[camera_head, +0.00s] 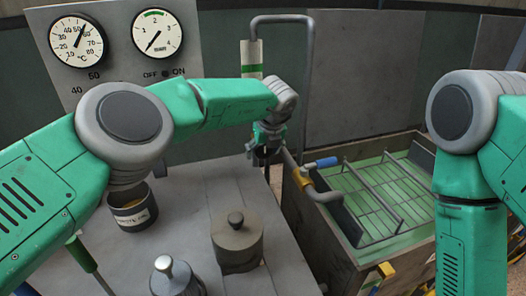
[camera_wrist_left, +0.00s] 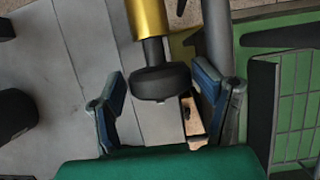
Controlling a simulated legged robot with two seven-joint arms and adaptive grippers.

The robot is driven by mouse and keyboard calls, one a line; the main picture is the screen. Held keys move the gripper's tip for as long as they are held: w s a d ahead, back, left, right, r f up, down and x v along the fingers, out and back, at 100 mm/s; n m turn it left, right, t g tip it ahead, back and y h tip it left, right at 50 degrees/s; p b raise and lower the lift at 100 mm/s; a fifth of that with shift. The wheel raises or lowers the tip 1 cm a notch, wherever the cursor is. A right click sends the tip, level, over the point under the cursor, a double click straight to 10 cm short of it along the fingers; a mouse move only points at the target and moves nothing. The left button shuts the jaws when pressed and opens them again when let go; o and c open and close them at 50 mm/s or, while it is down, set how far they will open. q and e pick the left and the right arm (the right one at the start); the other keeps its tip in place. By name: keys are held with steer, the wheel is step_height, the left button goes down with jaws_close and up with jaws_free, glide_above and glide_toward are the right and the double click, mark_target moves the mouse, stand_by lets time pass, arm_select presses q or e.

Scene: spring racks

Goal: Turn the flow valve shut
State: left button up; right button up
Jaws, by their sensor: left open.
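A bent grey pipe with a yellow-orange collar (camera_head: 302,178) and a blue lever (camera_head: 320,163), apparently the flow valve, stands at the left rim of the green-floored tank. The lever points right over the tank. My left gripper (camera_head: 268,150) is open just left of it, pointing down. In the left wrist view, a gold cylinder (camera_wrist_left: 150,18) with a dark rounded end (camera_wrist_left: 160,82) shows between the open fingers of my left gripper (camera_wrist_left: 160,90). I cannot tell whether they touch it. My right arm hangs at the right; its gripper is out of view.
The tank (camera_head: 400,228) holds a wire rack (camera_head: 385,190). A panel with two dials (camera_head: 118,15) and a tall bent pipe (camera_head: 282,18) rise behind.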

mark_target(265, 146)
arm_select(q)
steer(key=shift+d+r, duration=0.15)
steer(key=shift+r, duration=0.35)
steer(key=a+v, duration=0.1)
steer(key=v, duration=0.5)
steer(key=shift+s+d+r, duration=0.3)
steer(key=shift+d+r, duration=0.1)
steer(key=shift+d, duration=0.15)
